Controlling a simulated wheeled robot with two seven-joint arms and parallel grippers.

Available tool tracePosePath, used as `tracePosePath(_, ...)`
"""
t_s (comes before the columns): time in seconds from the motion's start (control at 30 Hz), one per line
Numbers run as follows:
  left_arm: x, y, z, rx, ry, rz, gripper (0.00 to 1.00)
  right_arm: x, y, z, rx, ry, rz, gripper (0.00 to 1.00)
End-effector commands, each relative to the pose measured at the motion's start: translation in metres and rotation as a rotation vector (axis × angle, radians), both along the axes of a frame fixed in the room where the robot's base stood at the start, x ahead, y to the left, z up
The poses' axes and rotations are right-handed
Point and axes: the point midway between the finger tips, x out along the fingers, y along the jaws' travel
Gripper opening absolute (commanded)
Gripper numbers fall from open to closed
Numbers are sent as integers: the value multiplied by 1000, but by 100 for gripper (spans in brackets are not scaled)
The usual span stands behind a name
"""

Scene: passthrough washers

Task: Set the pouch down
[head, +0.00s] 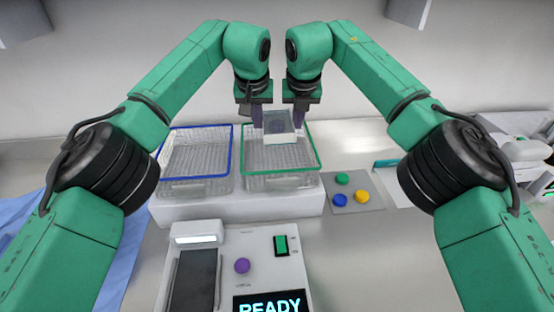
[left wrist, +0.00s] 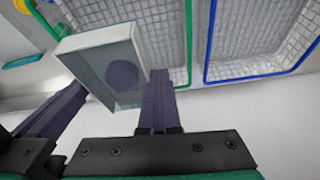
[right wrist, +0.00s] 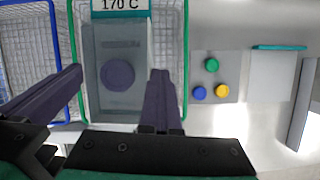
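The pouch (head: 280,126) is a pale, box-like packet with a white strip and a dark purple disc. It appears raised over the green-rimmed basket (head: 318,160), between my two grippers.
A blue-rimmed basket (head: 232,165) stands left of the green one on a white block (head: 240,206). To the right is a grey panel (head: 357,208) with green, blue and yellow buttons. In front is a machine (head: 213,228) reading READY.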

Motion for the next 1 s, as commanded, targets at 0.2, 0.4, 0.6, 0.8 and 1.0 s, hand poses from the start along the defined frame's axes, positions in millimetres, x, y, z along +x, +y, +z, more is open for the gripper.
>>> tracePosePath(0.2,0,0,-10,-1,0,-1,0,0,0,-10,1,0,1,0)
tracePosePath(0.4,0,0,-32,-1,0,-1,0,0,0,-31,1,0,1,0)
tracePosePath(0.6,0,0,-54,-1,0,-1,0,0,0,-54,1,0,0,0)
tracePosePath(0.8,0,0,-76,-1,0,-1,0,0,0,-76,1,0,1,0)
tracePosePath(1.0,0,-1,-98,-1,0,-1,0,0,0,-98,1,0,0,0)
